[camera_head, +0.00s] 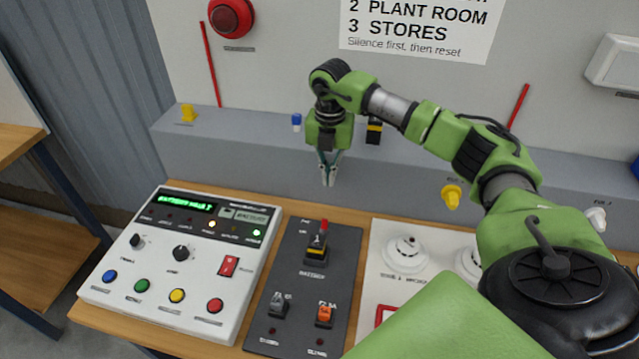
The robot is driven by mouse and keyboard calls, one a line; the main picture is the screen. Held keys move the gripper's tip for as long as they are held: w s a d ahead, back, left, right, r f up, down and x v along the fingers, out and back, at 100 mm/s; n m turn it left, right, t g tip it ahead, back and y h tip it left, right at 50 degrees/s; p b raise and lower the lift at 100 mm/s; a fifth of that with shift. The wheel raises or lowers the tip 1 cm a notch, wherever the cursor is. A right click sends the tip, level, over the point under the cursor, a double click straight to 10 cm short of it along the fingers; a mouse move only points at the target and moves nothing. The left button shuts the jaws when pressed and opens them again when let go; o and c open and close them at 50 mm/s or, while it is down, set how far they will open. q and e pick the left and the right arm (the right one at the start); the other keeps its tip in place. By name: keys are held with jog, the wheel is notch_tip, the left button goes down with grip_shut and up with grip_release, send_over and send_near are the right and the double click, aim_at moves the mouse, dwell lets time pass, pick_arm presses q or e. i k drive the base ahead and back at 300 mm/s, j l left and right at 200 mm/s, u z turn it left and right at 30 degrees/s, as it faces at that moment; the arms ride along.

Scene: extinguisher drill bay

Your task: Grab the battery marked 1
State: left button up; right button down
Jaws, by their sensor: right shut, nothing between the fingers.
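A small black battery with a yellow band, marked 1 (317,242), stands upright in a holder on the dark panel (290,285), with a red piece at its top. A similar black and yellow block (374,131) sits on the grey ledge at the back, partly behind my arm; I cannot read a mark on it. My right gripper (328,178) points down, shut and empty. In the picture it is just above and slightly right of the battery marked 1, apart from it. My left gripper is not in view.
A white control box (183,255) with coloured buttons and a green display stands left of the panel. The dark panel also bears a grey and an orange switch (323,314). Right of it, a white board holds smoke detectors (405,252). Yellow fittings (451,196) mark the grey ledge.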

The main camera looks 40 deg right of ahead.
aim_at(317, 245)
jog(key=k+j, duration=1.2)
jog(key=j, duration=0.15)
